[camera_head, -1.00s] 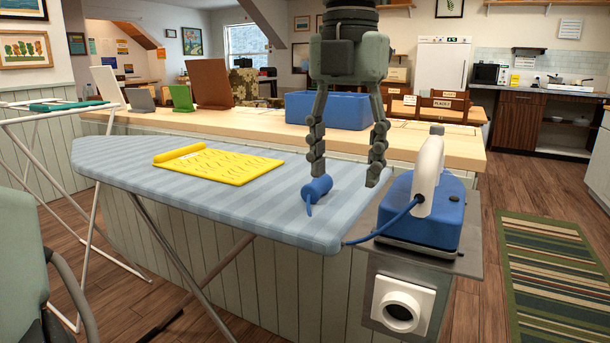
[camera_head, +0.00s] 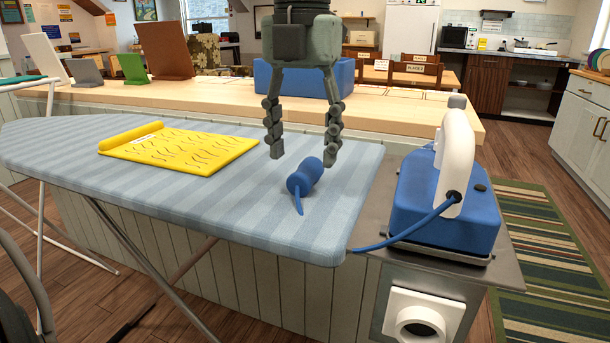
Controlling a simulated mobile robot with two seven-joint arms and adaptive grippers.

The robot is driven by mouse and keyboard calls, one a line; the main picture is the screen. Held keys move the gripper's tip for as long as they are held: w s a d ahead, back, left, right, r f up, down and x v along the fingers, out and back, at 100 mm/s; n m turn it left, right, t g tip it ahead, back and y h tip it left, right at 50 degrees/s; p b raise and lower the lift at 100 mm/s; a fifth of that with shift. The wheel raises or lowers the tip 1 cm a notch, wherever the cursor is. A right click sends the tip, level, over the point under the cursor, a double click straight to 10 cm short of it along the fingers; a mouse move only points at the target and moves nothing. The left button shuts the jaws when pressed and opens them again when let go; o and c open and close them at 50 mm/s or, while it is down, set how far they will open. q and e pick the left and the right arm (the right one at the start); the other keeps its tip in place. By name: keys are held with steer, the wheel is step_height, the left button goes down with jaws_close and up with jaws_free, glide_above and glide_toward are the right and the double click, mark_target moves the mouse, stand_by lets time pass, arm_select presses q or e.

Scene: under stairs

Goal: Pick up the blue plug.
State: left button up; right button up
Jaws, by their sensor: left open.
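The blue plug (camera_head: 303,179) lies on the striped ironing board (camera_head: 215,205), near its right end. A short piece of blue cord hangs from its near side onto the cover. My left gripper (camera_head: 302,160) points down from above with its two fingers spread. The fingertips are around and just above the far part of the plug, one on each side. The gap between the fingers looks empty, and I cannot tell whether either finger touches the plug. My right gripper is not in view.
A blue steam iron (camera_head: 440,205) with a white handle stands on a metal rest at the right. A yellow mat (camera_head: 178,150) lies on the board to the left. A wooden counter (camera_head: 400,112) behind holds a blue bin (camera_head: 262,78).

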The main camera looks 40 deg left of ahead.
mark_target(300, 173)
arm_select(q)
steer(key=f, duration=0.4)
steer(key=shift+a+f, duration=0.2)
steer(key=shift+f, duration=0.05)
jaws_close()
